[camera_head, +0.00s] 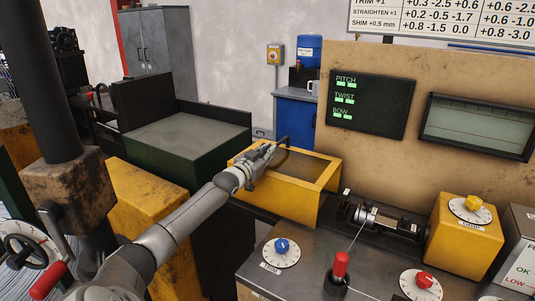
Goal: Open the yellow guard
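The yellow guard (297,202) is a box-shaped yellow cover with a framed, dull panel in its top, right of the middle of the head view. It looks closed. My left arm reaches in from the lower left, and its gripper (274,153) is over the guard's back left edge. A dark curved piece shows at its fingertips; I cannot tell whether it is a handle or part of the fingers. Whether the fingers are open or shut is too small to tell. My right gripper is not in view.
A workbench in front holds a blue-knob dial (281,247), a red-topped lever (340,266), a red-knob dial (424,281) and a yellow block with a dial (465,238). A metal cylinder fixture (385,221) sits right of the guard. A green machine (185,145) stands behind left.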

